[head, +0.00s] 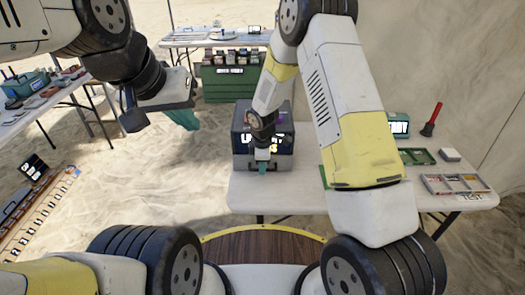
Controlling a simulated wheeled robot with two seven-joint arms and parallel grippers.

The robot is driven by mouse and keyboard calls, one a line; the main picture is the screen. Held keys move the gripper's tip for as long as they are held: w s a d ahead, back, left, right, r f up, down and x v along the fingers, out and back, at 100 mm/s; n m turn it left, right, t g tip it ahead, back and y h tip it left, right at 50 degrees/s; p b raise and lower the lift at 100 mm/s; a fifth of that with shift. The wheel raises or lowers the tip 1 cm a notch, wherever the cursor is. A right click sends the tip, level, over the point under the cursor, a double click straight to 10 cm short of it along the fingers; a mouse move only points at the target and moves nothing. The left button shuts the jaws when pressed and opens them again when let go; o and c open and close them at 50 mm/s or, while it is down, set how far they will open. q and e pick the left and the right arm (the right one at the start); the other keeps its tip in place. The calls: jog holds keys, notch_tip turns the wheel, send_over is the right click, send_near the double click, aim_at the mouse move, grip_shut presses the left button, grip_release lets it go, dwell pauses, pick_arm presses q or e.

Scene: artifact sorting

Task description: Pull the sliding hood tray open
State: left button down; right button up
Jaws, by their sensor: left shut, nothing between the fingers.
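The hood (284,119) is a dark box with bright lettering, standing on the white table in the middle. Its pale grey lower front (242,163) appears to be the sliding tray; how far out it sits I cannot tell. My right gripper (262,168) points down at this lower front, its teal fingertips overlapping it in the picture. Whether the fingers touch or grip it is too small to tell. My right arm hides part of the hood's lettering. My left gripper (183,118) is shut and empty, held in the air left of the hood, away from it.
The white table (300,190) also holds a green tray (417,156), a sectioned tray (455,184), a red-handled tool (432,120) and a green sign box at right. A green crate (230,85) stands behind. Another cluttered table is at left. Sand between is clear.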

grip_shut()
dwell(1.1)
